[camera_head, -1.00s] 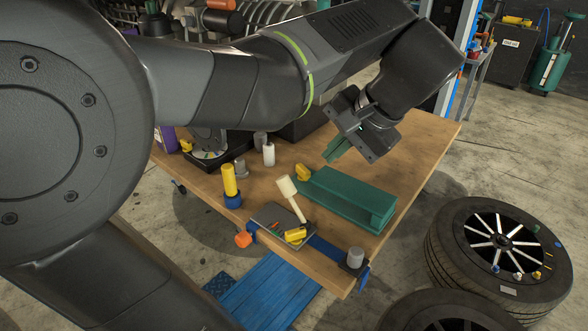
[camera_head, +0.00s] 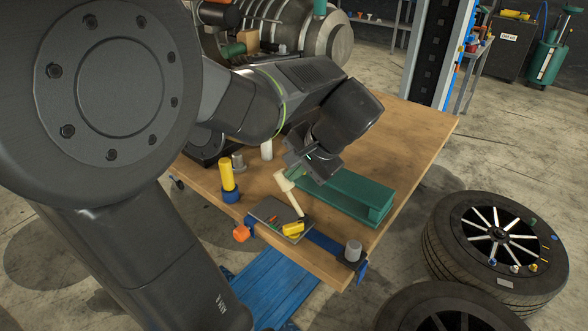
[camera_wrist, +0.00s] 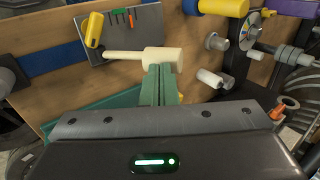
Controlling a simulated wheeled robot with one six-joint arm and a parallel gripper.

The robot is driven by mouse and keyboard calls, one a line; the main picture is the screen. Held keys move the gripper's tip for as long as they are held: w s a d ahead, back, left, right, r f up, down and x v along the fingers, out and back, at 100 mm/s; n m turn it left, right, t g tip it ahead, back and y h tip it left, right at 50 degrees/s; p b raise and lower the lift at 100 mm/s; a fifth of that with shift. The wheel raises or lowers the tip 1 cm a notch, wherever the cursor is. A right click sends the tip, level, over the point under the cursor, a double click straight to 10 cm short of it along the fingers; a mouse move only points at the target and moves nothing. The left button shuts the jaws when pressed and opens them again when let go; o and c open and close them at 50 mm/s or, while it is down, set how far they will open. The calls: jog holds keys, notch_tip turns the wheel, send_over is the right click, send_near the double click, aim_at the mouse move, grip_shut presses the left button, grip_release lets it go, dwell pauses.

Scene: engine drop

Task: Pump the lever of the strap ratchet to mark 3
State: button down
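The strap ratchet's grey plate (camera_head: 268,208) lies at the table's front edge on a blue strap (camera_head: 326,243). A cream lever (camera_head: 295,200) with a thick head tilts up from it. In the wrist view the lever (camera_wrist: 124,54) lies across the picture beside the plate (camera_wrist: 148,38), which carries a yellow part (camera_wrist: 94,29) and small green, red and orange marks (camera_wrist: 121,16). My gripper (camera_head: 293,173) has its green fingers together. In the wrist view the gripper (camera_wrist: 160,72) overlaps the lever's head; I cannot tell whether they touch. Nothing shows between the fingers.
A green beam (camera_head: 350,192) lies just right of the lever. A yellow and blue cylinder (camera_head: 228,180) stands to its left, and a grey knob (camera_head: 353,250) sits at the front corner. A white cylinder (camera_head: 266,149) stands behind. Tyres (camera_head: 495,245) lie on the floor at right.

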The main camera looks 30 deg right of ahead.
jog(key=shift+w+a, duration=0.1)
jog(key=shift+w, duration=0.05)
jog(key=shift+w+a+g+p, duration=0.35)
jog(key=shift+w+g+p, duration=0.4)
jog(key=shift+p, duration=0.4)
jog(key=w+f+g+h+p, duration=0.1)
jog(key=w+g, duration=0.1)
jog(key=w+a+f+g+h+p, duration=0.1)
jog(key=w+f+g, duration=0.1)
jog(key=w+a+f+g+h+p, duration=0.1)
jog(key=f+g, duration=0.1)
jog(key=shift+w+a+f+g+p, duration=0.1)
jog(key=shift+w+f+g+p, duration=0.15)
jog(key=shift+w+p, duration=0.15)
jog(key=shift+w+a+f, duration=0.1)
jog(key=shift+w+f, duration=0.05)
jog(key=shift+f, duration=0.2)
jog(key=shift+w+f, duration=0.1)
